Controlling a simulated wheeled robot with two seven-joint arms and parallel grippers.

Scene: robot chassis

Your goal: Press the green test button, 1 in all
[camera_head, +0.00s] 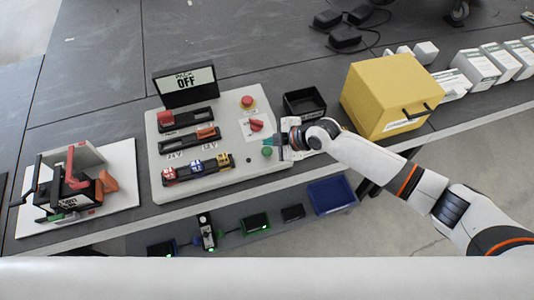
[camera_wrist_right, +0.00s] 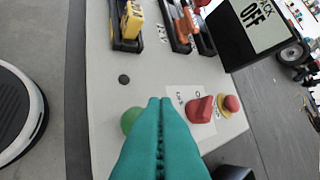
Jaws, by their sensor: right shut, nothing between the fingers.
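The green button (camera_head: 267,152) sits near the lower right of the grey control panel (camera_head: 225,179). In the right wrist view the round green button (camera_wrist_right: 130,119) shows at the left of my fingers, its right side partly hidden by them. My right gripper (camera_head: 277,141) reaches in from the right, over the panel's right edge beside the button. Its teal fingers (camera_wrist_right: 160,103) are shut together with nothing between them. I cannot tell whether they touch the button. My left gripper is not in view.
The panel carries a red rotary knob (camera_wrist_right: 200,108), a red stop button (camera_head: 247,102), and switch and plug rows. A display (camera_head: 186,84) reads OFF. A black tray (camera_head: 304,102) and yellow box (camera_head: 388,94) stand right; a clamp-like device (camera_head: 76,182) stands left.

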